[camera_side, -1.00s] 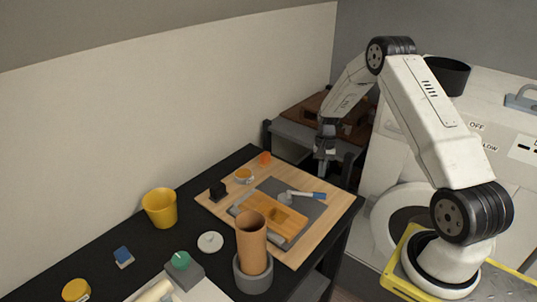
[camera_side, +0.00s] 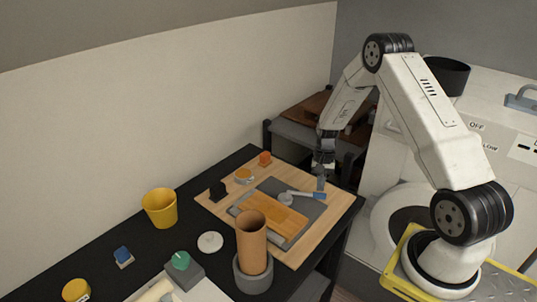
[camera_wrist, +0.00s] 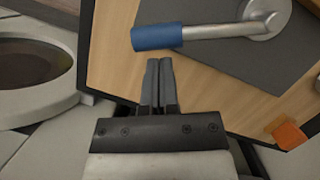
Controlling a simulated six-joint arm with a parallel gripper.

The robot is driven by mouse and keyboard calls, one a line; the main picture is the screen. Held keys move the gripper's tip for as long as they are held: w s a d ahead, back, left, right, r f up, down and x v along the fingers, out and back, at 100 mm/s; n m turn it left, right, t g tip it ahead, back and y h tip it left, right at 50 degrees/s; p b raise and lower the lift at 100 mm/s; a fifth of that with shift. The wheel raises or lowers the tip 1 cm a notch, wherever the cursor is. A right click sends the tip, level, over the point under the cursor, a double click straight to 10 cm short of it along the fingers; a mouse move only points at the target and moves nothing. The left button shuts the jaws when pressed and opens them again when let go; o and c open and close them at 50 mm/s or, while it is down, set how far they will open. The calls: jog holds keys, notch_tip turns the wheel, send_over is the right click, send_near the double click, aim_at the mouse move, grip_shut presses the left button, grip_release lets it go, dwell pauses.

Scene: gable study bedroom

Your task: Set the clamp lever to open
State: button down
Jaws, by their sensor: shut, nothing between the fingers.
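The clamp lever (camera_side: 302,194) is a light grey bar with a blue grip on a round grey pivot. It lies over a dark grey plate (camera_side: 311,212) and points right in the side view. In the wrist view the blue grip (camera_wrist: 157,37) is at the left end and the pivot (camera_wrist: 265,17) at the upper right. My gripper (camera_side: 320,187) is shut and empty, pointing down at the blue grip. In the wrist view its fingertips (camera_wrist: 159,63) appear just short of the grip; I cannot tell whether they touch it.
A wooden board (camera_side: 295,258) carries the plate, an orange block (camera_side: 265,158) and a black block (camera_side: 217,191). A tall brown tube (camera_side: 251,240) stands in front. A yellow cup (camera_side: 160,208) is at left. The board's right end is near the table edge.

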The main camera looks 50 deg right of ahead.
jog(key=shift+s+a+m, duration=0.3)
jog(key=shift+s+m, duration=0.05)
jog(key=shift+m, duration=0.15)
jog(key=shift+s+a+m+t, duration=0.4)
jog(key=shift+s+a+m, duration=0.3)
jog(key=shift+m, duration=0.3)
jog(key=shift+s+a+m+t, duration=0.2)
jog(key=shift+s+a+m, duration=0.05)
jog(key=shift+a+m, duration=0.5)
jog(key=shift+s+a+m+t, duration=0.25)
jog(key=shift+a+m, duration=0.3)
jog(key=shift+m, duration=0.3)
